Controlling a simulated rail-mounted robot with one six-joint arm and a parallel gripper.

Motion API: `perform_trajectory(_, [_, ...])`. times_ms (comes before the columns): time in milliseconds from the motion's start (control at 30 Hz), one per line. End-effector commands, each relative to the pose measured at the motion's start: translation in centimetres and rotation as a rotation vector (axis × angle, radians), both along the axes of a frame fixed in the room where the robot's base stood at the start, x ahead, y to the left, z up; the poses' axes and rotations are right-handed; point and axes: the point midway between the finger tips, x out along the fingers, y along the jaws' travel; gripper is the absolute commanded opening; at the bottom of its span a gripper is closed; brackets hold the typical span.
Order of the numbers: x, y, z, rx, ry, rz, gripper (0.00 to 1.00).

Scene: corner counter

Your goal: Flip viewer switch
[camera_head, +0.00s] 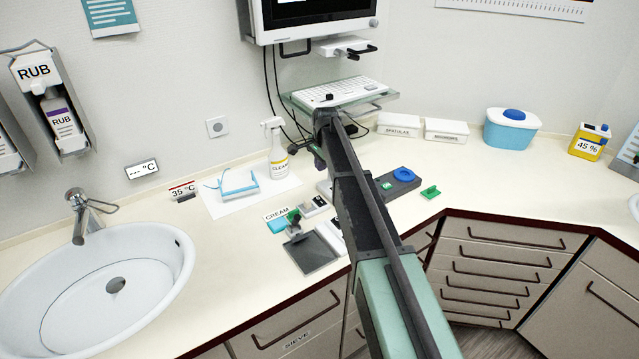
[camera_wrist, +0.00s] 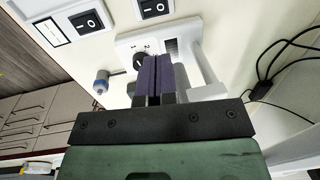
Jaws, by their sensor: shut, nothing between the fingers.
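In the wrist view my gripper (camera_wrist: 158,92) is shut and empty, its two purple-grey fingers together. Its tips are in front of a white panel (camera_wrist: 125,48) with a round black knob (camera_wrist: 140,61). Two black rocker switches marked with a line and a circle show at the top: one at the upper left (camera_wrist: 87,22) and one at the top middle (camera_wrist: 153,6). They lie apart from the fingertips, beyond the panel. A label (camera_wrist: 50,31) beside the left switch is too small to read. I cannot tell which is the viewer switch. In the head view my arm hides much of this area.
A blue-ended peg (camera_wrist: 102,80) stands left of the fingers and black cables (camera_wrist: 265,75) run at the right. A sink (camera_head: 150,260) lies left.

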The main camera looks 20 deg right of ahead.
Motion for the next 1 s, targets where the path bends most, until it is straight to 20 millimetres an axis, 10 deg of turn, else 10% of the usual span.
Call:
perform_trajectory(267, [0.1,0.0,-1.3,0.000,0.001,0.000,0.00])
perform_trajectory(1000, [1.6,0.5,-14.1,-0.001,0.001,-0.001,0.00])
